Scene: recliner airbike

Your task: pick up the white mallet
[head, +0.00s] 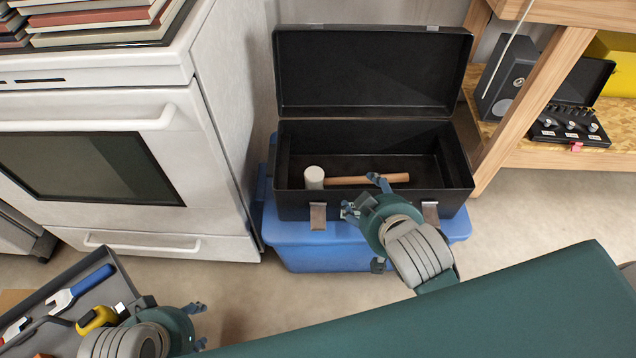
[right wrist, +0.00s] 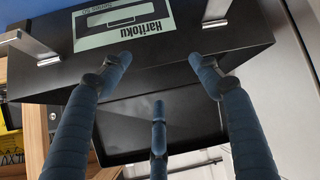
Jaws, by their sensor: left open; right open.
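The white mallet (head: 314,178) has a white head and a wooden handle. In the head view it lies inside the open black toolbox (head: 460,195), head to the left and handle to the right. My right gripper (head: 362,200) is open and empty at the toolbox's front edge, near the handle and covering part of the view of it. In the right wrist view my right gripper's spread fingers (right wrist: 160,85) are in front of the toolbox's labelled face (right wrist: 240,45); the mallet does not show there. My left gripper (head: 198,326) is open at the lower left, far from the mallet.
The toolbox stands on a blue bin (head: 330,258), its lid (head: 370,70) raised behind. A white oven (head: 100,120) stands left and a wooden shelf (head: 530,90) right. A grey tray (head: 105,262) of tools is near my left gripper.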

